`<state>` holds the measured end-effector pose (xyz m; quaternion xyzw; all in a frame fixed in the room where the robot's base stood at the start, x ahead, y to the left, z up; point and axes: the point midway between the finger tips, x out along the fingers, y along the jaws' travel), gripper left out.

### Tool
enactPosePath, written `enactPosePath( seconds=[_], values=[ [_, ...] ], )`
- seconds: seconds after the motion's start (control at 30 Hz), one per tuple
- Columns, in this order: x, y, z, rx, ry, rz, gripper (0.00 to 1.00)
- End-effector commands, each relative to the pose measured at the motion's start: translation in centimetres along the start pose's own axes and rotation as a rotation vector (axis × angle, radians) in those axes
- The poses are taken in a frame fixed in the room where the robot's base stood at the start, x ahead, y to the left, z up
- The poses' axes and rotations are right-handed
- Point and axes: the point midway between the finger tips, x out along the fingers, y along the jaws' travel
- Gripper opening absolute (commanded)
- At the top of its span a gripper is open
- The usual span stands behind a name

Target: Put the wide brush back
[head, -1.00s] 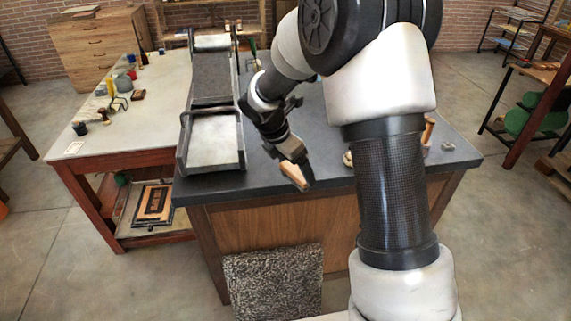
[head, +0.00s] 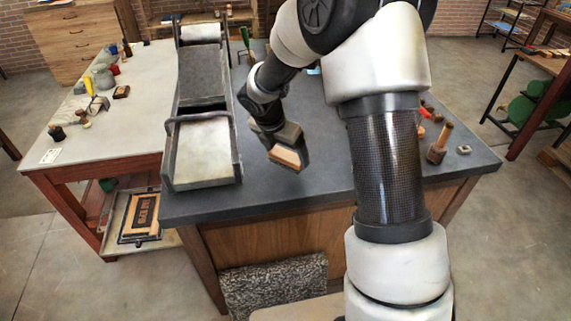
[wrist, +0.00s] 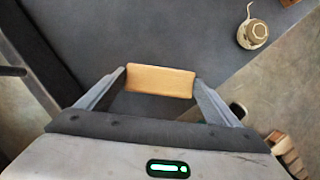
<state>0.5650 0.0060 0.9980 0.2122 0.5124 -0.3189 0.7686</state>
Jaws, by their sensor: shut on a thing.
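My gripper (head: 286,157) is shut on the wide brush (head: 285,156), a light wooden block. It holds the brush above the dark bench top (head: 330,187), right of the press. In the wrist view the brush (wrist: 160,81) spans crosswise between the two fingertips. I see no bristles; the brush's underside is hidden.
A hand press (head: 204,165) with a long bed stands on the bench, left of my gripper. A wooden-handled tool (head: 439,143) stands at the bench's right. A small round pot (wrist: 253,34) shows in the wrist view. A pale table (head: 135,135) with inks and tools stands left.

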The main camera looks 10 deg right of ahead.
Motion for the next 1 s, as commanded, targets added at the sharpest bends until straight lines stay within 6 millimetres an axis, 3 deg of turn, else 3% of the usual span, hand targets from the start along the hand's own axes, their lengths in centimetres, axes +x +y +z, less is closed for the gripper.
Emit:
enactPosePath(
  seconds=[0.33,0.7,0.73,0.8,1.0],
  values=[
    [3.6,0.0,-1.5,-0.002,0.000,0.000,0.68],
    [4.1,0.0,-1.7,0.000,0.000,0.000,0.68],
    [4.0,0.0,-1.7,0.000,0.000,0.000,0.91],
    [4.0,0.0,-1.6,0.000,0.000,0.000,1.00],
    [3.9,0.0,-1.6,0.000,0.000,0.000,1.00]
  ],
)
